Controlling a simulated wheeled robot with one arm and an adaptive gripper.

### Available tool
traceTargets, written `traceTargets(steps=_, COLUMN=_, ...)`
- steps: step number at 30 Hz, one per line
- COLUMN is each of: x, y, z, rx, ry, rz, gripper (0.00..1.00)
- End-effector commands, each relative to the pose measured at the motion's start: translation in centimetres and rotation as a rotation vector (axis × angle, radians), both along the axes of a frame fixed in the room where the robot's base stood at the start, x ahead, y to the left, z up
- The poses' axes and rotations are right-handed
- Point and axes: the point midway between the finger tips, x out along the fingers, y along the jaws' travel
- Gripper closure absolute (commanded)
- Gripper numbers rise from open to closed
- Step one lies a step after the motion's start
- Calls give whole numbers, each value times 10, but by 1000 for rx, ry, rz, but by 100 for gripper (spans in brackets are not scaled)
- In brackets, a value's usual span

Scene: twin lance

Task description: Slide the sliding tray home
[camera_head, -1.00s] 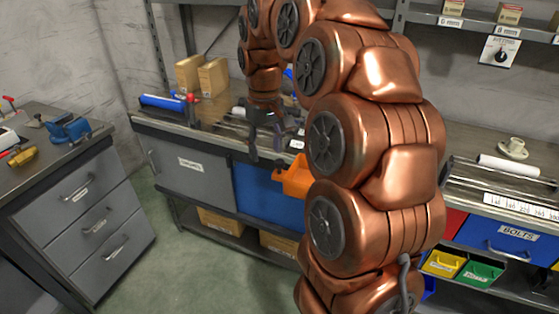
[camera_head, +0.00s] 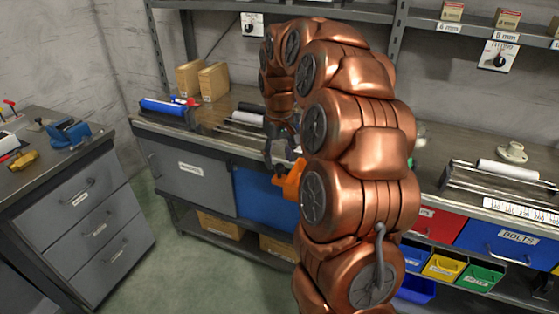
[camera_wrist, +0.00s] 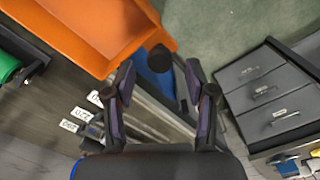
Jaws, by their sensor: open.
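The orange sliding tray (camera_head: 289,182) sticks out from the front of the workbench, beside the blue panel; my arm hides its right part. In the wrist view the tray (camera_wrist: 95,30) fills the upper left, and its open inside shows. My gripper (camera_head: 280,164) points down just above the tray's left end in the head view. In the wrist view the two fingers (camera_wrist: 158,78) are apart with nothing held between them. A dark round knob (camera_wrist: 160,58) shows just beyond the fingertips, near the tray's corner; whether they touch it I cannot tell.
The blue panel (camera_head: 262,196) and grey cabinet (camera_head: 195,178) form the bench front. A blue roll (camera_head: 165,107) and cardboard boxes (camera_head: 213,80) stand on top. A grey drawer unit (camera_head: 85,215) stands left, with clear floor (camera_head: 175,260) between.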

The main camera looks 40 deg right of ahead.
Motion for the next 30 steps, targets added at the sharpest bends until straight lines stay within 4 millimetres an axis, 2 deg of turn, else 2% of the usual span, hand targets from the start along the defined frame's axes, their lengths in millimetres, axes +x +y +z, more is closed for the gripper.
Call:
traceTargets(steps=7, x=0, y=0, z=-17, rx=0, ry=1, rz=0, gripper=44)
traceTargets(steps=17, x=0, y=0, z=-19, rx=0, ry=-1, rz=0, gripper=44)
traceTargets(steps=30, x=0, y=0, z=-19, rx=0, ry=-1, rz=0, gripper=90)
